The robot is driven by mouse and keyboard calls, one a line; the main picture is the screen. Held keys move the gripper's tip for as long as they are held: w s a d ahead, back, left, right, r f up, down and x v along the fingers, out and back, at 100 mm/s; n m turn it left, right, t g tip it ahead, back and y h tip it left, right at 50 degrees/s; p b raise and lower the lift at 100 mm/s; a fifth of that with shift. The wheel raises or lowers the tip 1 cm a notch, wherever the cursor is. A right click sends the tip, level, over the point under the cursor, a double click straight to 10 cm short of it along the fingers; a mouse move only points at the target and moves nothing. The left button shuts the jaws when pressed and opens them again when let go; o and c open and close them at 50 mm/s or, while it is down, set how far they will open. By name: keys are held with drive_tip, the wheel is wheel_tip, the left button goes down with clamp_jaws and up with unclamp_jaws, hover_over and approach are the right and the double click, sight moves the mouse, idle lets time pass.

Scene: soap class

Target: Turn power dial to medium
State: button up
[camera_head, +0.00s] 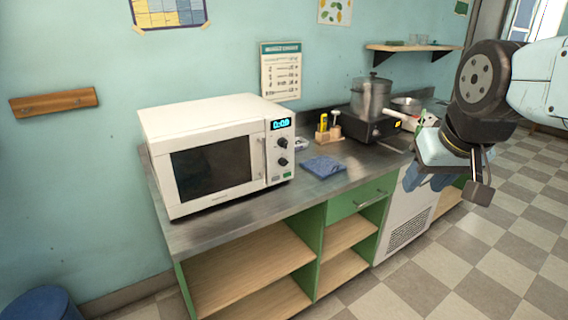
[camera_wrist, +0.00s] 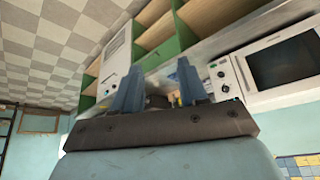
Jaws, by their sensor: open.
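A white microwave (camera_head: 215,115) stands on the metal counter, its door shut and a lit blue display on its right panel. Below the display are two dark dials, an upper dial (camera_head: 283,142) and a lower dial (camera_head: 283,161); I cannot tell which is the power dial or read their settings. In the wrist view the microwave (camera_wrist: 238,78) appears upside down at the right, with its dials left of the door. My gripper (camera_head: 424,182) is open and empty, in front of the counter and well right of the microwave. Its blue fingers (camera_wrist: 160,88) are spread apart in the wrist view.
A folded blue cloth (camera_head: 323,166) lies on the counter (camera_head: 218,232) right of the microwave. A small holder (camera_head: 322,137) with bottles stands behind it. A steel pot (camera_head: 371,96) sits on a dark stove farther right. The checkered floor in front is clear.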

drive_tip(key=shift+o, duration=1)
drive_tip(key=shift+w+d, duration=0.2)
drive_tip(key=shift+o, duration=0.5)
drive_tip(key=shift+w, duration=0.4)
drive_tip(key=w+f+t, duration=0.3)
drive_tip(key=w, duration=1.3)
drive_tip(key=n+t+y, duration=0.6)
drive_tip(key=n+y, duration=0.1)
drive_tip(key=y, duration=0.3)
approach(284, 163)
drive_tip(key=x, duration=0.9)
drive_tip(key=shift+w+d+f, duration=0.15)
drive_tip(key=shift+d+f, duration=0.05)
drive_tip(key=shift+f, duration=0.15)
drive_tip(key=shift+c, duration=0.4)
drive_tip(key=c, duration=1)
